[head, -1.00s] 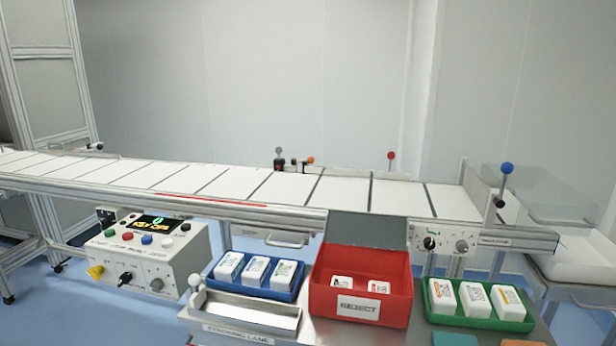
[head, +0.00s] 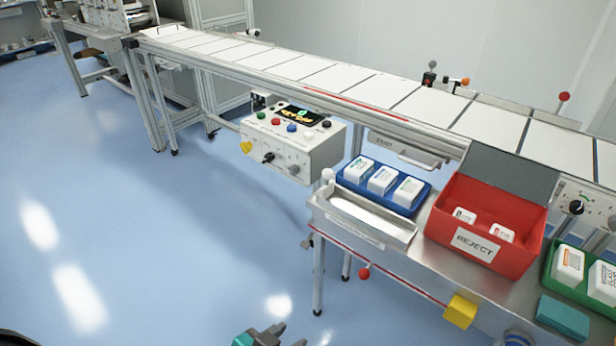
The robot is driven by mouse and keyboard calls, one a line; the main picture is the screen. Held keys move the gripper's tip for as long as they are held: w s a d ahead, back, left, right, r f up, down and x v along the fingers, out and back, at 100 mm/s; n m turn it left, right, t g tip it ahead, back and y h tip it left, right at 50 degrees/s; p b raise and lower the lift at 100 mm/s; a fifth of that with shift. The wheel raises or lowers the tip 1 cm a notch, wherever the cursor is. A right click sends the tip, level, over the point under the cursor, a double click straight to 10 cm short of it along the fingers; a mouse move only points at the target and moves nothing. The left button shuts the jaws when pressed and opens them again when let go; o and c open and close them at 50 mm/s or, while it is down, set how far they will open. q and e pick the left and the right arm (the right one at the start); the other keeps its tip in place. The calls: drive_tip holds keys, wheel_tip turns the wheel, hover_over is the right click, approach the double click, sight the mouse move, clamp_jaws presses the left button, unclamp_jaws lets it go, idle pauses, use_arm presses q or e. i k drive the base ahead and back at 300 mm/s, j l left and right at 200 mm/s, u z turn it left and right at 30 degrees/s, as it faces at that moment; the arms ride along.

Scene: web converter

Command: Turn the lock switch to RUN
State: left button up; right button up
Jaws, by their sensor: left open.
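A white control box (head: 318,150) hangs under the conveyor's near rail. Its sloped top has coloured buttons and a small lit display (head: 296,115). Its front face has a black switch (head: 268,157) between a yellow knob (head: 246,147) and a grey dial (head: 292,169). Another black knob (head: 576,207) is on the conveyor's side panel at the right edge. The labels are too small to read, so I cannot tell which is the lock switch or its setting. My left gripper (head: 262,337) is open at the bottom edge, partly cut off, well below and apart from the box. My right gripper is not in view.
A steel bench holds a steel tray (head: 345,222), a blue bin (head: 420,206) with white packs, a red REJECT bin (head: 515,268) and a green bin (head: 547,262). The blue floor (head: 150,210) at left is clear.

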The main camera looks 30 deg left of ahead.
sight(245, 148)
drive_tip(key=u, duration=1.25)
drive_tip(key=i+j+z, duration=0.2)
drive_tip(key=z, duration=0.2)
drive_tip(key=i+j+z, duration=0.15)
drive_tip(key=j+z, duration=0.3)
drive_tip(key=i+j+z, duration=0.1)
drive_tip(key=j, duration=0.35)
drive_tip(key=i+j+z, duration=0.1)
drive_tip(key=j, duration=0.35)
drive_tip(key=i+j+z, duration=0.1)
drive_tip(key=j, duration=0.35)
drive_tip(key=i+j, duration=0.1)
drive_tip(key=j, duration=0.35)
drive_tip(key=i+j, duration=0.1)
drive_tip(key=j, duration=0.5)
drive_tip(key=i+j, duration=0.15)
drive_tip(key=j, duration=0.5)
drive_tip(key=i+j+z, duration=0.1)
drive_tip(key=j, duration=0.5)
